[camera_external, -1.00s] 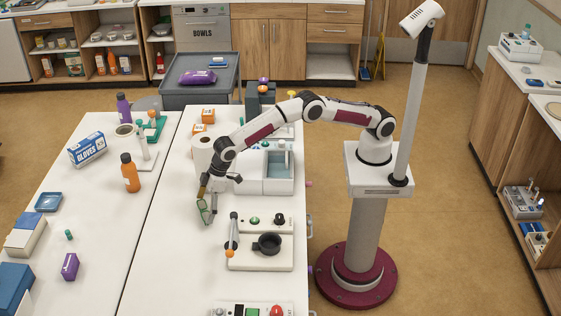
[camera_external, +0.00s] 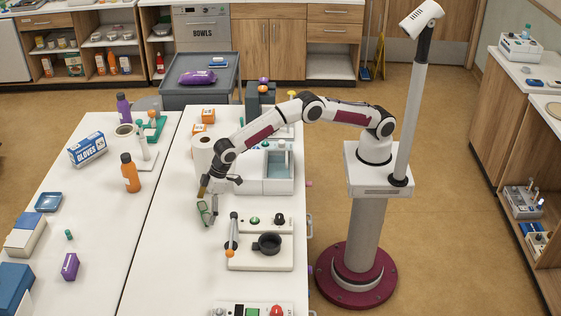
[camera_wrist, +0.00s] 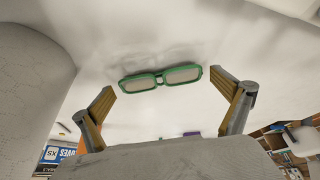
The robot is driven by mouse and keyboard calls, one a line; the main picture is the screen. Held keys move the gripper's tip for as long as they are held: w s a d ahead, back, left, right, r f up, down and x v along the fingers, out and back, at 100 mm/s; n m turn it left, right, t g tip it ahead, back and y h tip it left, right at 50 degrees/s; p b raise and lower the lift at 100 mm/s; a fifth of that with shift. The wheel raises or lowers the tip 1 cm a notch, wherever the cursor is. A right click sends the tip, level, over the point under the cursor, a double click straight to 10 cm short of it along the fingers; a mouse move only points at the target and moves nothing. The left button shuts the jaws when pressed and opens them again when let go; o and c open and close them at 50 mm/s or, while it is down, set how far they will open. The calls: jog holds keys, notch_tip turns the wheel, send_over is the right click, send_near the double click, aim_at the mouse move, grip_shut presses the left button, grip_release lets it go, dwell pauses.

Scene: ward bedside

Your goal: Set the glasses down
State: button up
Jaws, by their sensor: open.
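The green-framed glasses (camera_external: 205,214) are on or just above the white table, below my gripper (camera_external: 207,206) in the external view. In the wrist view the glasses (camera_wrist: 161,78) show whole, slightly tilted, with a faint shadow beside them. My gripper (camera_wrist: 165,88) is open, with one finger to each side of the glasses and a gap at both ends. Neither finger visibly grips the frame. Whether the glasses lie fully flat on the table is hard to tell.
A paper towel roll (camera_external: 203,152) stands close behind my gripper. A white board with a black ring holder (camera_external: 268,243) and an orange-tipped lever (camera_external: 231,240) is to the right and nearer the camera. A white basin unit (camera_external: 265,182) is at right. Bare table (camera_external: 165,250) lies to the left.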

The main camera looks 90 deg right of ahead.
jog(key=v, duration=1.2)
jog(key=shift+r, duration=0.1)
dwell(0.8)
jog(key=s+d+f+g, duration=0.1)
jog(key=s+d+f, duration=0.2)
jog(key=s+f, duration=0.15)
jog(key=s+d+r+m+t, duration=0.1)
jog(key=s+d+r, duration=0.3)
jog(key=s+d, duration=0.6)
jog(key=s+d+r+m+h, duration=0.1)
jog(key=s+d+r, duration=0.4)
jog(key=s+d, duration=0.6)
jog(key=s+d+r+m+t, duration=0.1)
jog(key=s+d+r, duration=0.4)
jog(key=s+d, duration=0.6)
jog(key=shift+s+r+m+t+h, duration=0.35)
jog(key=shift+s+m, duration=0.45)
jog(key=shift+s, duration=2.4)
jog(key=shift+d+f, duration=0.1)
jog(key=shift+d, duration=0.05)
